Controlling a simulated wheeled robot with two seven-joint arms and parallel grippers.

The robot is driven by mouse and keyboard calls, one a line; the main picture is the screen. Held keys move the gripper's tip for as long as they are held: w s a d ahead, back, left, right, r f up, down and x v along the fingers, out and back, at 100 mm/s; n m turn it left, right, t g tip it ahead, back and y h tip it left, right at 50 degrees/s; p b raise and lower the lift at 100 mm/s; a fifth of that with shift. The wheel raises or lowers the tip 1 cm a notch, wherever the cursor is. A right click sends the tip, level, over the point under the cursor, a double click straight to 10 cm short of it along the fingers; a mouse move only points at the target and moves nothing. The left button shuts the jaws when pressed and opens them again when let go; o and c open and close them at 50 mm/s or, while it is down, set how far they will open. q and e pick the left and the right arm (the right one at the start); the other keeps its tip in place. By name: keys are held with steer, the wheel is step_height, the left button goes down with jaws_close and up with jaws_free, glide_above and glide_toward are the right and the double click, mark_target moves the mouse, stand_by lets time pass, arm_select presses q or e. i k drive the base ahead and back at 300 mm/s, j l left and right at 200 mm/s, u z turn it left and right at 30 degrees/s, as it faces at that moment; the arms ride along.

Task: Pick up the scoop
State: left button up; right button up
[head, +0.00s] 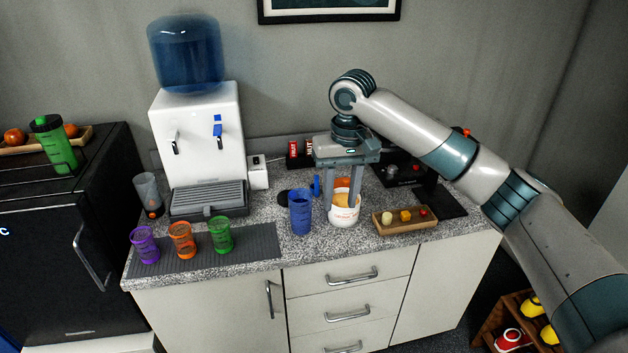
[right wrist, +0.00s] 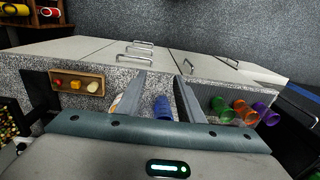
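My right gripper (head: 343,203) points down over a white tub (head: 344,217) on the granite counter, its two fingers apart. Orange-tan contents show inside the tub, and an orange-red piece (head: 342,183) shows between the fingers; I cannot tell whether it is the scoop. In the right wrist view the fingers of the right gripper (right wrist: 158,82) are spread, with a blue cup (right wrist: 162,108) seen between them. The tub is mostly hidden behind one finger there. No scoop is clearly visible in either view. My left gripper is not in view.
The blue cup (head: 300,212) stands close left of the tub. A wooden tray (head: 403,229) with small coloured items lies to the right. Purple, orange and green cups stand on a dark mat (head: 256,243) before the water dispenser (head: 197,130). Red boxes stand behind.

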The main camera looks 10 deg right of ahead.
mark_target(315, 188)
steer(key=i, duration=1.25)
